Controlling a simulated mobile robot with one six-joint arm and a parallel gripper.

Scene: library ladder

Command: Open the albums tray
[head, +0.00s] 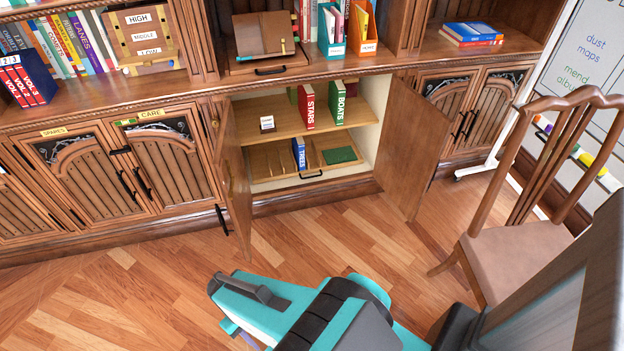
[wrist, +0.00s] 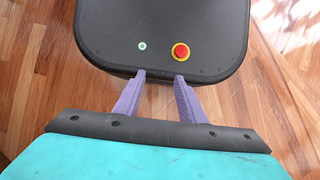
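The low cabinet's two doors stand open in the head view, the left door (head: 236,185) and the right door (head: 415,150). Inside at the bottom is a wooden tray (head: 262,165) with a dark handle (head: 311,175) on its front; I take it for the albums tray, though I read no such label. It appears pushed in. A blue TREES book (head: 299,153) and a flat green item (head: 339,155) are in it. My gripper (wrist: 160,77) is open and empty in the wrist view, fingers apart, over my own base. It is well away from the cabinet.
Above the tray, a shelf (head: 285,130) holds the red STARS book (head: 308,106) and the green BOATS book (head: 337,102). A wooden chair (head: 520,250) stands at the right, near a whiteboard (head: 590,60). The floor (head: 330,225) before the cabinet is clear.

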